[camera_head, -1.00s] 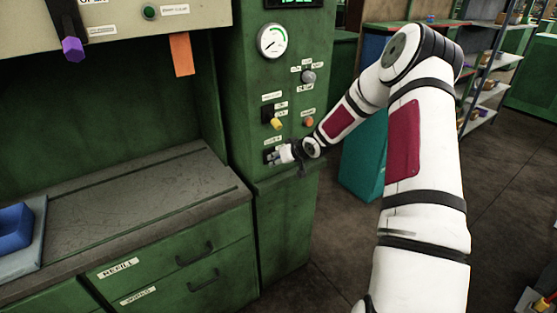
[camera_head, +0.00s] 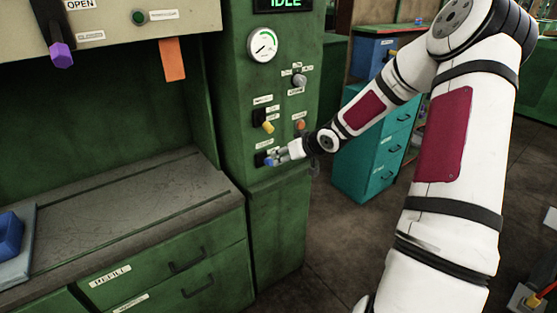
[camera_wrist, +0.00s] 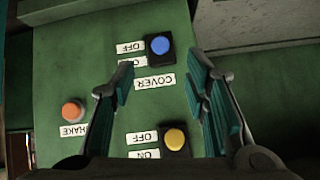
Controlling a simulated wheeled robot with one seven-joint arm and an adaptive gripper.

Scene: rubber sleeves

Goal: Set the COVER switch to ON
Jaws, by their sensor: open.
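The COVER switch (camera_wrist: 160,45) is a blue-tipped lever on a black plate, with OFF and ON labels beside it. Its blue tip is level with the OFF label (camera_wrist: 130,47); the ON label is partly hidden by a finger. The COVER label (camera_wrist: 155,82) shows upside down in the wrist view. In the head view the blue tip (camera_head: 268,161) is low on the green panel. My gripper (camera_wrist: 162,68) is open and empty, facing the panel, with its fingers either side of the switch in the picture. I cannot tell whether it touches it.
A gauge (camera_head: 263,45) and grey knob (camera_head: 299,80) are higher up. A worktop (camera_head: 120,210) lies to the left.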

